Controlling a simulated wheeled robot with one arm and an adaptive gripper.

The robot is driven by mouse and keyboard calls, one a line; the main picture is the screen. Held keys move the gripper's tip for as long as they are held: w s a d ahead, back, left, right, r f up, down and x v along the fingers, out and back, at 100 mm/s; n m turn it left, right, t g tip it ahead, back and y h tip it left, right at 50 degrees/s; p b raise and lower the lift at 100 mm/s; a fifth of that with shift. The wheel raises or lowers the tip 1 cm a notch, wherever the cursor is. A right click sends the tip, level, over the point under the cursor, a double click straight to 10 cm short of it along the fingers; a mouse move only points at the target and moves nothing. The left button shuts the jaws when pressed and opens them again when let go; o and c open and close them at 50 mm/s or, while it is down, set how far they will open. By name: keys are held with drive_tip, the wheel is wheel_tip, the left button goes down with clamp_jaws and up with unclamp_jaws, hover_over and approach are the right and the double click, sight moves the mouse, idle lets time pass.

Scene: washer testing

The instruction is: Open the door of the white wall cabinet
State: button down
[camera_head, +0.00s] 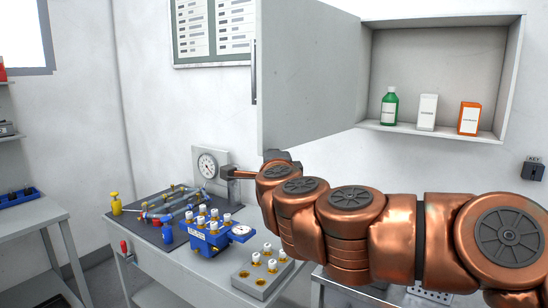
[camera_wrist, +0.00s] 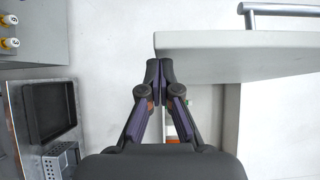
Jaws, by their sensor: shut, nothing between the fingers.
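The white wall cabinet (camera_head: 515,62) hangs at the upper right, with its interior exposed. Its door (camera_head: 310,75) stands wide open, swung out to the left, with a metal bar handle (camera_head: 254,72) on its free edge. In the wrist view the door (camera_wrist: 240,58) shows close to my fingertips, with the handle (camera_wrist: 285,10) at the top right. My gripper (camera_wrist: 160,66) is shut and empty, its tips beside the door's lower edge; I cannot tell whether they touch. In the head view my gripper is mostly hidden by my arm, below the door.
A green bottle (camera_head: 389,107), a white box (camera_head: 428,112) and an orange box (camera_head: 469,118) stand in the cabinet. Below is a bench (camera_head: 180,265) with a dial gauge (camera_head: 208,165), a blue valve block (camera_head: 210,238) and a grey block (camera_head: 262,280). A black tray (camera_wrist: 50,110) shows in the wrist view.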

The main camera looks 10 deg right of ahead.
drive_tip(key=s+a+r+n+t+y, duration=0.15)
drive_tip(key=s+a+n+y, duration=0.25)
drive_tip(key=s+a, duration=0.6)
drive_tip(key=s+a+f+n+g+y, duration=0.5)
drive_tip(key=s+a+f+n+y, duration=0.15)
drive_tip(key=n, duration=0.45)
drive_tip(key=s+d+f+n+g+h, duration=0.1)
drive_tip(key=s+d+f+n+g, duration=0.2)
drive_tip(key=f, duration=0.5)
drive_tip(key=s+d+f+g+h, duration=0.1)
drive_tip(key=s+d+f+g, duration=0.2)
drive_tip(key=s+f, duration=0.3)
drive_tip(key=s+d+f+n+g+h, duration=0.2)
drive_tip(key=s+d+f+g, duration=0.15)
drive_tip(key=f, duration=0.55)
drive_tip(key=s+d+f+g+h, duration=0.2)
drive_tip(key=s+d+f+g, duration=0.1)
drive_tip(key=s+d, duration=0.3)
drive_tip(key=s+d+f+g+h, duration=0.2)
drive_tip(key=s+d+g, duration=0.1)
drive_tip(key=s+d, duration=0.3)
drive_tip(key=shift+s+f+g+b, duration=0.3)
drive_tip(key=shift+s+f+b, duration=0.15)
drive_tip(key=shift+s, duration=0.45)
